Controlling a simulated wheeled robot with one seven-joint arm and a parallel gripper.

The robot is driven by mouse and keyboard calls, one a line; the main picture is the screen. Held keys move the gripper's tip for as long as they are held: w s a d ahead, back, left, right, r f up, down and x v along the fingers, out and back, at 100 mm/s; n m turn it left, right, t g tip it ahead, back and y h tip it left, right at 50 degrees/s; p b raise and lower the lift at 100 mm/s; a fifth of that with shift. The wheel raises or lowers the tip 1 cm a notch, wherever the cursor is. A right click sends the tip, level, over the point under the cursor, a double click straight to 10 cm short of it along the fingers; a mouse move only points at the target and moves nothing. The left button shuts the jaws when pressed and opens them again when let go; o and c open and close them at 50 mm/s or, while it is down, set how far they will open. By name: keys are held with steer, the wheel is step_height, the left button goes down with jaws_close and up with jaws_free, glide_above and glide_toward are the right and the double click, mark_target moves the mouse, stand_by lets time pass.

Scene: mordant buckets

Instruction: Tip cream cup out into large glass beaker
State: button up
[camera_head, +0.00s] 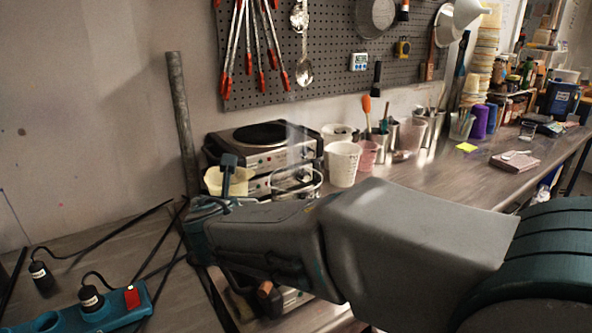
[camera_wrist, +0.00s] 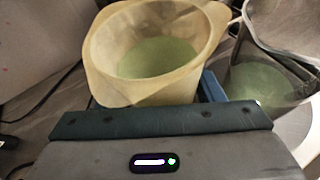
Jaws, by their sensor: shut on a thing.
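The cream cup (camera_wrist: 100,60) is pale and translucent with a wide, squarish mouth, and holds green content at its bottom. It also shows in the head view (camera_head: 213,181), where it looks roughly upright. My gripper (camera_head: 229,178) is shut on the cup; a blue finger shows beside its wall in the wrist view. The large glass beaker (camera_head: 297,184) is clear and stands just right of the cup. In the wrist view the beaker (camera_wrist: 282,28) is at the right edge, partly cut off, with a greenish patch low inside. My arm hides the beaker's lower part in the head view.
A stacked hot plate (camera_head: 265,142) stands behind the cup and beaker. White measuring cups (camera_head: 343,163) are to the right. A blue power strip (camera_head: 118,306) with black plugs lies at the lower left. A grey pipe (camera_head: 180,115) leans on the wall.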

mark_target(246, 175)
steer(key=shift+s+r, duration=0.1)
steer(key=shift+r, duration=0.05)
steer(key=shift+d+r, duration=0.1)
steer(key=shift+w+d+r+m+g+y+p, duration=0.15)
steer(key=shift+d+r+m+g+y+p, duration=0.1)
steer(key=shift+d+r+m+y, duration=0.35)
steer(key=shift+w+d+r+m+g+y+p, duration=0.2)
steer(key=shift+r+m+y, duration=0.1)
steer(key=shift+m, duration=0.5)
steer(key=shift+d+r+p, duration=0.15)
steer(key=shift+r+p, duration=0.3)
steer(key=shift+r, duration=0.1)
steer(key=shift+d+r+m+y, duration=0.15)
steer(key=shift+r+m+y, duration=0.1)
steer(key=shift+m+y, duration=0.05)
steer(key=shift+d+r+p, duration=0.1)
steer(key=shift+r+p, duration=0.2)
steer(key=shift+p, duration=0.1)
